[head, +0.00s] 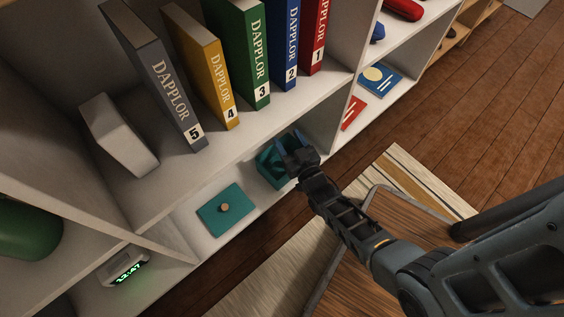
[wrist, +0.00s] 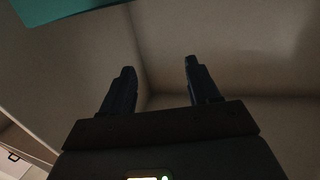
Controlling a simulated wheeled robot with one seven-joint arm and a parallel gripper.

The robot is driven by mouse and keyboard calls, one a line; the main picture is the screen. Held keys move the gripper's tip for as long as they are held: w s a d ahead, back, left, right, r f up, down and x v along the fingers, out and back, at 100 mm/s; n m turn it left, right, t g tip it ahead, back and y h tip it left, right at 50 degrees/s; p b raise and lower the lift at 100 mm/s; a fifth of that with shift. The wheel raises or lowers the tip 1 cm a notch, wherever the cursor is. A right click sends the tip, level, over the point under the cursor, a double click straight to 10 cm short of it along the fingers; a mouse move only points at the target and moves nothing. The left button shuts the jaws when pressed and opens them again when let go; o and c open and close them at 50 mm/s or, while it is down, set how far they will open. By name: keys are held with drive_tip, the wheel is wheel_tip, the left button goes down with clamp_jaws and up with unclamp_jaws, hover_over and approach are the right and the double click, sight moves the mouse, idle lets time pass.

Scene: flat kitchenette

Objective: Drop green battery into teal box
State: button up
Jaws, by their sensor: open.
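The teal box (head: 266,167) stands on the low shelf in the head view, partly hidden by my gripper. A flat teal lid (head: 226,211) with a small round knob (head: 225,208) lies on the shelf to its left, apart from it. My gripper (head: 292,148) is at the box's upper right, over or beside its opening; I cannot tell which. In the wrist view my gripper (wrist: 158,67) has its two fingers apart with nothing between them. A teal surface (wrist: 65,8) shows at the top left there. I see no green battery in either view; the box's inside is mostly hidden.
Several numbered books (head: 251,60) and a white block (head: 119,133) stand on the shelf above. A digital clock (head: 127,267) and a green rounded object (head: 24,228) are at left. A wooden table (head: 365,275) is under my arm.

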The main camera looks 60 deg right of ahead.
drive_tip(key=p+v, duration=0.2)
drive_tip(key=v, duration=0.5)
drive_tip(key=shift+s+a, duration=0.2)
drive_tip(key=shift+s, duration=0.15)
